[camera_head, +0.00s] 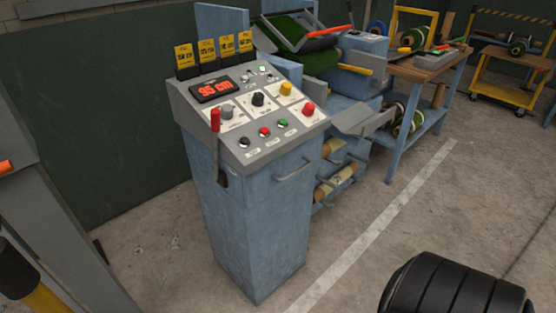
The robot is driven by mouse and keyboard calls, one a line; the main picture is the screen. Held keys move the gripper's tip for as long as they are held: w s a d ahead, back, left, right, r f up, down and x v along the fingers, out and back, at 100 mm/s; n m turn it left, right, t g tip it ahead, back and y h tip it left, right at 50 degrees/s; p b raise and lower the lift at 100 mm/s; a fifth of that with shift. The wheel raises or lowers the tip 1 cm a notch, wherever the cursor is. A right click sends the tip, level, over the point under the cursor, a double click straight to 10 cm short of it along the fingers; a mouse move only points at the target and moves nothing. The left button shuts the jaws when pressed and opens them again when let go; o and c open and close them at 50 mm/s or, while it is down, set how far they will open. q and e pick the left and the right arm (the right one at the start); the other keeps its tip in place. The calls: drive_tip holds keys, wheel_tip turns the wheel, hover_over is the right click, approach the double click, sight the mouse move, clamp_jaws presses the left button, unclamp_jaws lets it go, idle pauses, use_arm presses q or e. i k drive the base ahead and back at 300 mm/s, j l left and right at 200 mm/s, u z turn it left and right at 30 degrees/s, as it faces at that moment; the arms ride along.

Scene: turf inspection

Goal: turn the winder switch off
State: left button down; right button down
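A blue control cabinet (252,220) stands upright left of centre, with a sloped grey panel on top. The panel has a grey knob (227,112), a black knob (258,98), a yellow knob (286,88) and a red knob (308,109) on white plates. Black (244,142), red (264,132) and green (282,123) buttons sit along the front. A red-handled lever (215,120) stands upright at the panel's left side. The labels are too small to read, so I cannot tell which control is the winder switch. Neither gripper is in view.
A red display (215,89) reads 95 cm, below several yellow-and-black cards. A blue machine with green turf (288,33) stands behind the cabinet. A workbench (425,66) and a yellow cart (506,90) stand farther right. The floor in front of the cabinet is clear.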

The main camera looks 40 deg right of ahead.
sight(308, 109)
drive_tip(key=z, duration=1.15)
